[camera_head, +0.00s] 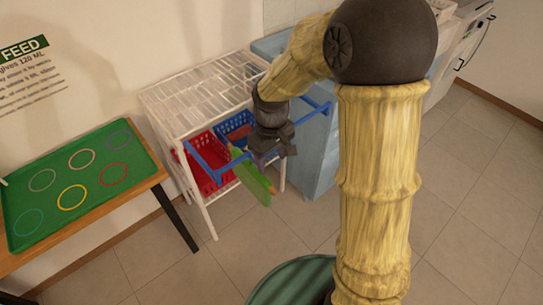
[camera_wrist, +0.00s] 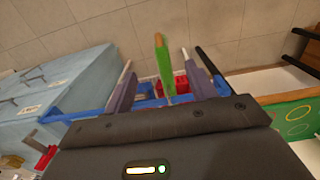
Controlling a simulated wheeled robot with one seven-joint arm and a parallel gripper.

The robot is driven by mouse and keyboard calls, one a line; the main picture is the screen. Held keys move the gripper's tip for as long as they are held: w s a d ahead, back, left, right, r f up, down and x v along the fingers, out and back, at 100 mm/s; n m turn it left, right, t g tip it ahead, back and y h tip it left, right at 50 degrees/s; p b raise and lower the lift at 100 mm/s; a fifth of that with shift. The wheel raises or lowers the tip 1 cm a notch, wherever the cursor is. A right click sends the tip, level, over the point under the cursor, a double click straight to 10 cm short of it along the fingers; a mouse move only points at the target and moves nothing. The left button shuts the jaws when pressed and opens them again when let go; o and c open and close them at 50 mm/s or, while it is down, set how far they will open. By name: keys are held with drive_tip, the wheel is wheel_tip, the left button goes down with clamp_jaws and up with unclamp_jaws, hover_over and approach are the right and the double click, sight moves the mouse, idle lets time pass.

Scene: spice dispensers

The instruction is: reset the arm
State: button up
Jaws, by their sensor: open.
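My gripper (camera_head: 272,152) hangs from the bent arm in front of the white slatted rack in the head view. In the wrist view my gripper (camera_wrist: 156,60) has its two grey-purple fingers spread apart. A green strip with an orange tip (camera_wrist: 163,66) shows between them, and it is also just below the gripper in the head view (camera_head: 252,180). I cannot tell whether the strip touches the fingers. A blue bar frame (camera_head: 208,164) spans both sides of the gripper, and it crosses behind the fingers in the wrist view (camera_wrist: 90,114).
The white rack (camera_head: 195,92) holds a red basket (camera_head: 205,182) and a blue basket (camera_head: 228,122). A light blue cabinet (camera_head: 312,165) stands beside it. A green tray with coloured rings (camera_head: 42,208) lies on the wooden table at left. Tiled floor (camera_head: 470,200) is clear at right.

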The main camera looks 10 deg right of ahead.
idle(0.3)
drive_tip(key=s+d+r+m+t+p, duration=0.2)
drive_tip(key=s+d+r+m+p, duration=0.4)
drive_tip(key=s+d+r, duration=0.2)
drive_tip(key=shift+s+d+m+t, duration=0.3)
drive_tip(key=shift+s+d+m, duration=0.1)
drive_tip(key=shift+s+d, duration=0.5)
drive_tip(key=shift+a, duration=0.1)
drive_tip(key=shift+s, duration=0.15)
idle(1.6)
